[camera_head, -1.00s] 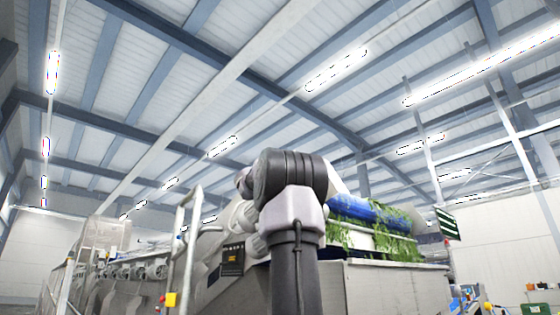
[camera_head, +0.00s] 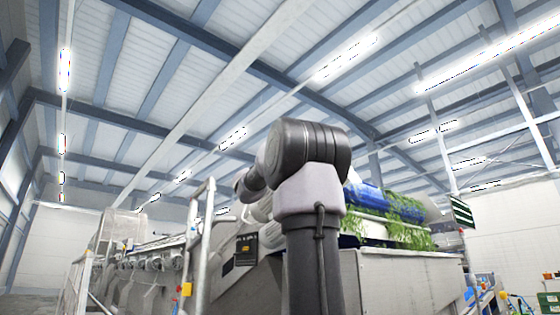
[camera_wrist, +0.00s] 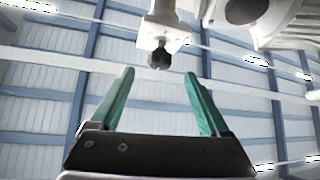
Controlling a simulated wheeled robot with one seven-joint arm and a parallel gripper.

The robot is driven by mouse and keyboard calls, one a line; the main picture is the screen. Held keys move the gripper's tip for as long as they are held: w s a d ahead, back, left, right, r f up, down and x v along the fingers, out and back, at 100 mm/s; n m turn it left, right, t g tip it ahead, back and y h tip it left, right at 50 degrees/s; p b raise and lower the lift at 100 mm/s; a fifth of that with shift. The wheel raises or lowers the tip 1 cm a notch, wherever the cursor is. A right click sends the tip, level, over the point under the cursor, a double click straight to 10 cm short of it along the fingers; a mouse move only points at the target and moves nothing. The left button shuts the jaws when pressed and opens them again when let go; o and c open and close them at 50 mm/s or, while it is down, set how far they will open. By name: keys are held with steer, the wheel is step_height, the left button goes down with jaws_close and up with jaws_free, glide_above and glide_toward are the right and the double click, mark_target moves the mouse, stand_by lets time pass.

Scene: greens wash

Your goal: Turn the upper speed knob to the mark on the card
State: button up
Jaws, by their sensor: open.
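My gripper (camera_wrist: 159,92) shows in the wrist view with two teal fingers apart and nothing between them. A dark, faceted knob-like piece (camera_wrist: 159,58) hangs from a pale bracket (camera_wrist: 162,34) beyond the fingertips, near the middle of the gap. It looks apart from both fingers. I cannot tell whether it is the upper speed knob. In the head view my arm blocks the middle, and the gripper is hidden. A small dark panel (camera_head: 246,249) with an orange patch is on the machine left of my arm. I cannot make out a card or its mark.
The steel washing machine (camera_head: 400,282) runs behind my arm, with greens (camera_head: 405,208) and a blue roller (camera_head: 364,197) on top. A metal railing (camera_head: 206,240) stands to the left. A pale housing (camera_wrist: 283,20) sits close at the wrist view's upper right.

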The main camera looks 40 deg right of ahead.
steer(key=shift+v, duration=1.4)
